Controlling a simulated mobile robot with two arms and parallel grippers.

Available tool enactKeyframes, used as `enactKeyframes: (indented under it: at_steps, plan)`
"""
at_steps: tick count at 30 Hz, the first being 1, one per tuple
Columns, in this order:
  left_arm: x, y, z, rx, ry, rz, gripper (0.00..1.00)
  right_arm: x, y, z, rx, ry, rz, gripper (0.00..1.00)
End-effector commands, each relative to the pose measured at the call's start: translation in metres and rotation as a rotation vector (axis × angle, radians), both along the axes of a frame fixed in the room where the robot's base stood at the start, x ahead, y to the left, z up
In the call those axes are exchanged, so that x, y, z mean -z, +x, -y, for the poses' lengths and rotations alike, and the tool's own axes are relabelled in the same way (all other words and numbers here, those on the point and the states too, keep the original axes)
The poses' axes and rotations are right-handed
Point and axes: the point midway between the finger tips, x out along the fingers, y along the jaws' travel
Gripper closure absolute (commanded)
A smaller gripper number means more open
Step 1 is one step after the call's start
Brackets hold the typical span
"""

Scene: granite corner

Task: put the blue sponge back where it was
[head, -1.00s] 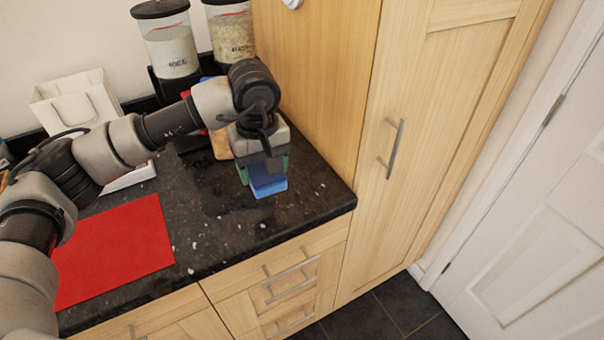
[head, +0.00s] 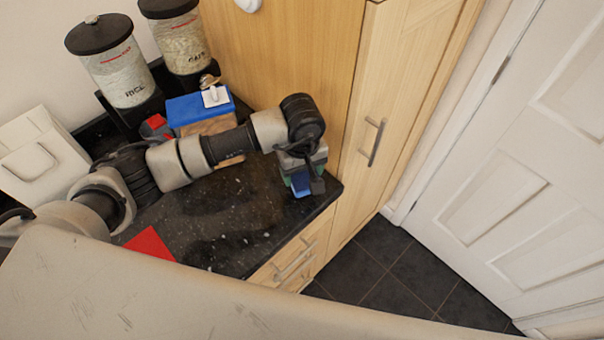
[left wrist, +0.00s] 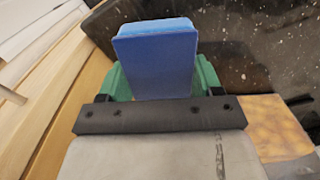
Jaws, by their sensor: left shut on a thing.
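The blue sponge (head: 301,185) is in my left gripper (head: 300,180), near the right front corner of the dark granite counter (head: 215,225). In the left wrist view the sponge (left wrist: 157,62) stands out between the green fingers of the left gripper (left wrist: 160,80), which is shut on it. The sponge is close to the tall cabinet side. I cannot tell whether it touches the counter. My right gripper is not in view.
A tall wooden cabinet (head: 290,50) borders the counter on the right. Behind my left arm stand a blue-topped block (head: 195,110) and two food dispensers (head: 120,75). A white bag (head: 40,155) and a red mat (head: 150,243) are left. The middle counter is clear.

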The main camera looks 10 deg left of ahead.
Motion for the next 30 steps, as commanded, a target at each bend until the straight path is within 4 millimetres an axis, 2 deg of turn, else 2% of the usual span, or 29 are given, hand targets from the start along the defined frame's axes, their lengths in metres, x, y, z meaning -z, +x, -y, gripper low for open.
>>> enactKeyframes:
  at_steps: [9, 13, 20, 21, 25, 30]
  plan:
    - [0.036, -0.001, 0.000, 0.000, 0.000, -0.002, 0.54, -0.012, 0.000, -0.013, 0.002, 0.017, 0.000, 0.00]
    - [0.037, 0.000, 0.000, 0.001, 0.000, 0.000, 0.54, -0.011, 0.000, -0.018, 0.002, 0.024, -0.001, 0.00]
    - [0.042, 0.000, 0.000, 0.002, 0.001, 0.001, 0.54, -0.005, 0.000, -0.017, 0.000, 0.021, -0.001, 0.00]
    - [0.040, 0.000, 0.000, 0.002, 0.001, 0.001, 0.30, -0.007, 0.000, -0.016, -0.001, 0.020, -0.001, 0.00]
    - [0.040, 0.000, 0.000, 0.002, 0.000, 0.000, 0.10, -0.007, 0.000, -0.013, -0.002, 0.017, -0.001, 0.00]
    - [0.039, 0.000, 0.000, 0.001, 0.000, 0.000, 0.09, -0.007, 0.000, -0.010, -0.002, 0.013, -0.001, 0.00]
